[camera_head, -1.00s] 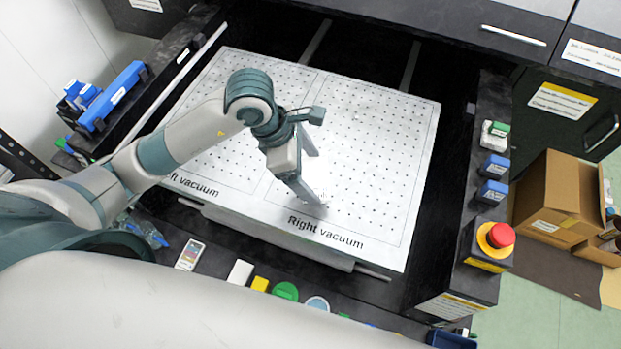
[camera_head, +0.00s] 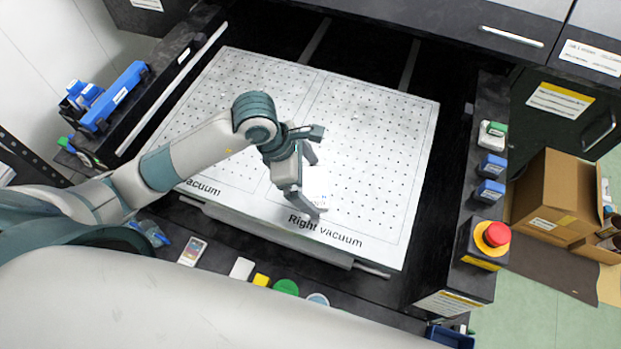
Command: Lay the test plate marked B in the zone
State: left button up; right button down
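My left gripper (camera_head: 319,187) is over the perforated white board (camera_head: 375,135), above the "Right vacuum" label. Its two fingers are spread apart. A small pale patch with faint marks (camera_head: 317,197) shows on the board between the fingers. It may be a test plate, but it is too faint to tell, and I cannot read a B on it. I cannot tell whether the fingers touch the board. My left forearm hides part of the board's left half. My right gripper is not in view.
A red emergency button (camera_head: 497,234) and blue-topped blocks (camera_head: 491,167) stand along the right rail. Blue clamps (camera_head: 112,95) are on the left rail. Small items, including a green disc (camera_head: 286,287), lie along the front ledge. A cardboard box (camera_head: 557,197) is at the right.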

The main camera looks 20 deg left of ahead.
pick_arm(q)
jog(key=shift+r, duration=0.15)
jog(key=shift+a+r, duration=0.1)
jog(key=shift+r, duration=0.05)
jog(key=b+v, duration=0.3)
jog(key=v, duration=0.8)
jog(key=shift+r, duration=0.25)
